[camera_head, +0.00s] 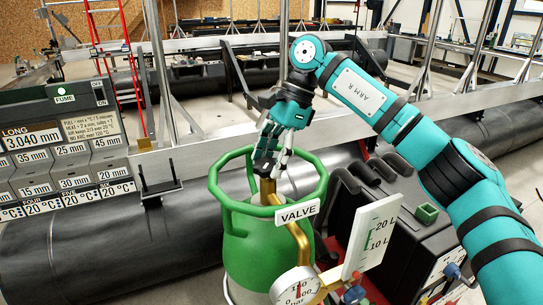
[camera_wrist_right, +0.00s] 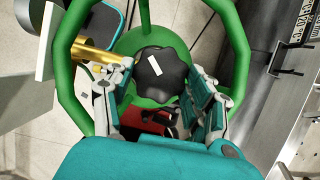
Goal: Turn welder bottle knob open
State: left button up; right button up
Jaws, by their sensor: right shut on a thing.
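The green bottle (camera_head: 262,245) stands upright in the lower middle of the head view, with a green guard ring around its top and a VALVE label (camera_head: 297,211) on the ring. Its black lobed knob (camera_wrist_right: 163,78) has a white mark and shows clearly in the wrist view. My right gripper (camera_head: 268,166) reaches down inside the ring from above, and in the wrist view its fingers stand on both sides of the knob, shut on it. In the head view the fingers largely hide the knob. My left gripper is not in view.
A brass pipe (camera_head: 296,238) leads from the valve to a round gauge (camera_head: 297,288) and a white flow scale (camera_head: 371,236). A dark welder box (camera_head: 395,230) stands right of the bottle. A large black pipe (camera_head: 100,245) lies behind, with a sign board (camera_head: 60,150) at left.

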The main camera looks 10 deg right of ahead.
jog(key=o, duration=1.2)
jog(key=v, duration=1.2)
jog(key=shift+f, duration=0.15)
